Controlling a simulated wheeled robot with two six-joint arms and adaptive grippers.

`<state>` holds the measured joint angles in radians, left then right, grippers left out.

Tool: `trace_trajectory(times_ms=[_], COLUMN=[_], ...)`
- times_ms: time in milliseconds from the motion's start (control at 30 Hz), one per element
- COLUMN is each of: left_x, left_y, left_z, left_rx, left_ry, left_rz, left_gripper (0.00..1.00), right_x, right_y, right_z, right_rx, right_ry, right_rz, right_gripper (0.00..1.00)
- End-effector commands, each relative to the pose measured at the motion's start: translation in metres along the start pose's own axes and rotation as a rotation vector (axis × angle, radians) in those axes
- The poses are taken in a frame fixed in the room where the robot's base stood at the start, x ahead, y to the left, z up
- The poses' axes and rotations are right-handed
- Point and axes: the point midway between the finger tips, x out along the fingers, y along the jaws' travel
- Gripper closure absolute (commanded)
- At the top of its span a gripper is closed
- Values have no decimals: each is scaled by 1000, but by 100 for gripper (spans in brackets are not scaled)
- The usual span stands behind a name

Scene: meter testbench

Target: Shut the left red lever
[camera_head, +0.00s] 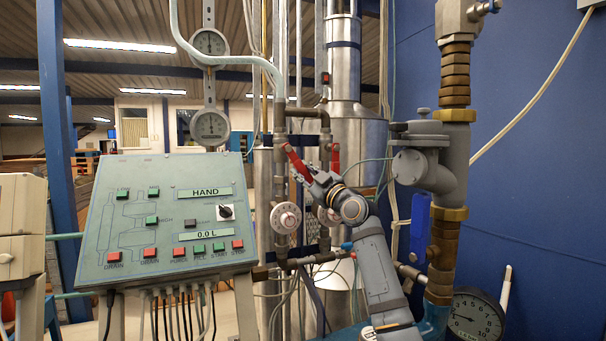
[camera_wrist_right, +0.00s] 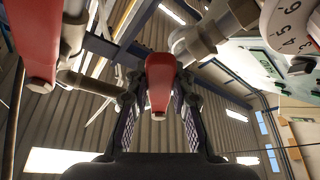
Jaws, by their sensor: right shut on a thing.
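The left red lever (camera_head: 295,160) is on a vertical pipe in the middle of the head view. It slants from upper left down to lower right. My right gripper (camera_head: 311,180) is shut on its lower end, reaching in from the lower right. In the right wrist view the same red lever (camera_wrist_right: 160,80) stands between the two fingers of the gripper (camera_wrist_right: 158,108). A second red lever (camera_head: 334,157) hangs on the pipe just to the right; it also shows large at the upper left of the wrist view (camera_wrist_right: 38,40). My left gripper is not in view.
A white numbered dial (camera_head: 286,218) sits below the left lever. A control panel (camera_head: 165,220) stands at the left. A grey valve body with thick brown pipe (camera_head: 455,80) and a pressure gauge (camera_head: 474,316) are at the right. Thin pipes and hoses crowd around the levers.

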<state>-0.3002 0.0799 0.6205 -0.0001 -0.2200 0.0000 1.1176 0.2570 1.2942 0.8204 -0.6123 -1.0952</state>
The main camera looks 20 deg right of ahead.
Motion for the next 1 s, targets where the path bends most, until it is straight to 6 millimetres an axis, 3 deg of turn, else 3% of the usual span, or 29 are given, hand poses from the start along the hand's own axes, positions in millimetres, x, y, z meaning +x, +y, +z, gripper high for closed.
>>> trace_trajectory(times_ms=[33,200,567,667,1000], left_x=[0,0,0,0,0], left_y=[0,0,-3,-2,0], left_z=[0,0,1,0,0], left_rx=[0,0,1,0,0], left_ry=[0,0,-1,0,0], left_rz=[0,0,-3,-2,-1], left_gripper=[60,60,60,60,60], right_x=[0,0,-5,-18,-97], right_y=[1,0,1,1,0], right_z=[0,0,0,1,1], right_rx=[-1,0,-1,-4,-7], right_ry=[1,1,1,0,-2], right_rz=[1,1,2,2,0], right_gripper=[77,54,54,54,54])
